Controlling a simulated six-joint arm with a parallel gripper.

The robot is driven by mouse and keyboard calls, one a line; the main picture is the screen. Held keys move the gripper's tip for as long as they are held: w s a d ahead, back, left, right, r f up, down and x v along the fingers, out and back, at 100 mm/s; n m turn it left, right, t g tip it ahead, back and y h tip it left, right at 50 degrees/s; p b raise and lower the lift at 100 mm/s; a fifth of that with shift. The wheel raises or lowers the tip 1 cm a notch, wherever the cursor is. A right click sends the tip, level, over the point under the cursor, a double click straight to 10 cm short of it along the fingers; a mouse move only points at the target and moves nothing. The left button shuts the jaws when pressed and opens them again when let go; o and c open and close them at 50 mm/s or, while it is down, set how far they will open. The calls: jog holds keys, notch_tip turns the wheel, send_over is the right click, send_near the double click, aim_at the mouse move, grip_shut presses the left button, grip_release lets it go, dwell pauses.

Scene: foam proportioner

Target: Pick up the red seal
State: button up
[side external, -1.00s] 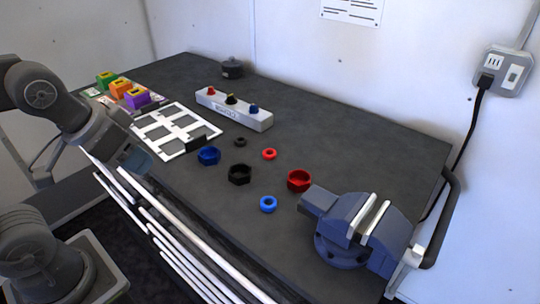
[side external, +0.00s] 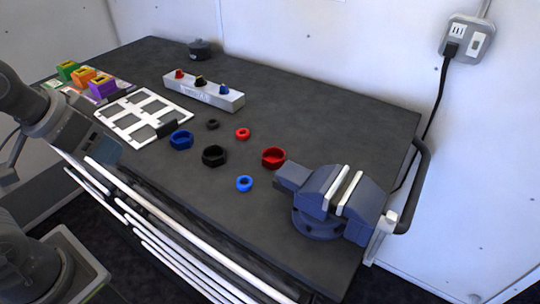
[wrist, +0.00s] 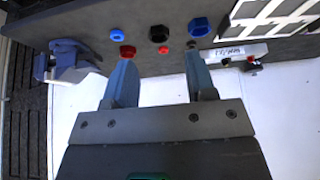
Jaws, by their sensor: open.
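The red seal (side external: 243,133) is a small red ring lying flat on the dark bench top, between the small black seal and the larger red hex nut. It also shows in the wrist view (wrist: 163,50), just beyond the fingers. My gripper (wrist: 160,61) is open and empty, with its two fingers wide apart. It is not touching the seal. In the side view, my arm is at the left edge of the bench, well away from the seal; the fingertips cannot be made out there.
Near the seal lie a red nut (side external: 273,158), black nut (side external: 214,156), blue nut (side external: 181,140), blue seal (side external: 244,184) and black seal (side external: 212,124). A blue vise (side external: 325,205) stands right. A knobbed grey block (side external: 204,93) and white frame (side external: 140,117) lie behind and left.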

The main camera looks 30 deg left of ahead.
jog(key=shift+o, duration=1.4)
jog(key=w+r+n+g, duration=0.1)
jog(key=w+r+n, duration=0.4)
jog(key=w, duration=0.4)
jog(key=n+g, duration=0.5)
jog(key=n, duration=1.1)
send_over(244, 132)
jog(key=f, duration=1.6)
jog(key=shift+w+f, duration=0.2)
jog(key=shift+w, duration=0.15)
jog(key=shift+s+f, duration=0.2)
jog(key=shift+f, duration=1.15)
jog(key=shift+s+f, duration=0.15)
jog(key=shift+f, duration=1.15)
